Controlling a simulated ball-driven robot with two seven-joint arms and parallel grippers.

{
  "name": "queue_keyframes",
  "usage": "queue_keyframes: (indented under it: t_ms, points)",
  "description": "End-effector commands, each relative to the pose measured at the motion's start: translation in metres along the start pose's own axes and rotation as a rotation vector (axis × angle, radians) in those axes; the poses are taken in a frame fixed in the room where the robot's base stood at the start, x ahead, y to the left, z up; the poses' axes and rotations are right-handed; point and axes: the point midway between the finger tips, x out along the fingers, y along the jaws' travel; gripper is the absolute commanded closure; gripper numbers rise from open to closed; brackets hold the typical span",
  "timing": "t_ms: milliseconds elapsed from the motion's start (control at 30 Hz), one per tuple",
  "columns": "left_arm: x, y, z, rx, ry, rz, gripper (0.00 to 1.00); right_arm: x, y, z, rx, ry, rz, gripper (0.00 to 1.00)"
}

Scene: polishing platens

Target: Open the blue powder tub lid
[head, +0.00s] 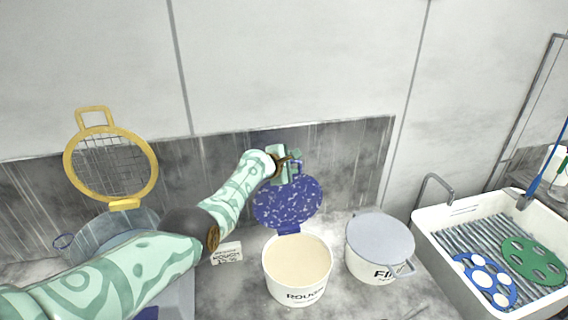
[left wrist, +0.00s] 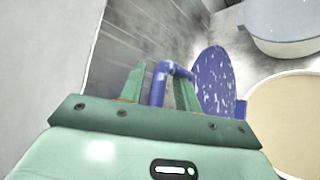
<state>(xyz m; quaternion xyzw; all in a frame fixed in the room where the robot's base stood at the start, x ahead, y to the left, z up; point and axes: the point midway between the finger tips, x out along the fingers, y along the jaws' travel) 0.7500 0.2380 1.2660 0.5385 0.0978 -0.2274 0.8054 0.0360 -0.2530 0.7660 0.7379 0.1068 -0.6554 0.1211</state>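The powder tub (head: 297,287) is white, with pale powder inside and partly legible lettering on its front. Its speckled blue lid (head: 287,203) stands raised on the hinge at the tub's back, leaning towards the grey backsplash. My left gripper (head: 294,165) is at the lid's upper edge, by the blue loop handle. In the left wrist view the handle (left wrist: 159,86) stands between my two fingers (left wrist: 160,88), which are apart with small gaps beside it. The lid (left wrist: 213,82) and the powder-filled tub (left wrist: 285,115) show at right there. My right gripper is not in view.
A tub with a closed grey lid (head: 380,238) stands right of the open one. Further right, a white sink (head: 448,258) holds a blue and a green perforated disc. At left, a yellow-rimmed mesh lid (head: 150,172) stands raised. A small label card (head: 228,253) stands near my arm.

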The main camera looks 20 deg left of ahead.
Motion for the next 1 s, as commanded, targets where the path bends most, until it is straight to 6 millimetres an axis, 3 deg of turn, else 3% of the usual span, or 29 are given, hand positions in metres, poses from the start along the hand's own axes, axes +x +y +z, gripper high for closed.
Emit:
queue_keyframes:
  t_ms: [167, 400, 800, 1000]
  points:
    - [-0.017, 0.005, 0.002, 0.000, 0.002, -0.002, 0.66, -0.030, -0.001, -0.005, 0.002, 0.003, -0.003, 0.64]
    - [-0.060, 0.007, 0.003, 0.002, 0.003, 0.000, 0.66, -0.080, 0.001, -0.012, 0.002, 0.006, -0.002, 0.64]
    - [-0.139, 0.000, 0.000, 0.002, 0.003, 0.000, 0.66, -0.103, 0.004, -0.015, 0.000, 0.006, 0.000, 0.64]
    - [-0.159, -0.001, -0.001, 0.002, 0.003, -0.001, 0.66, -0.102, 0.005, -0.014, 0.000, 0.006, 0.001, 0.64]
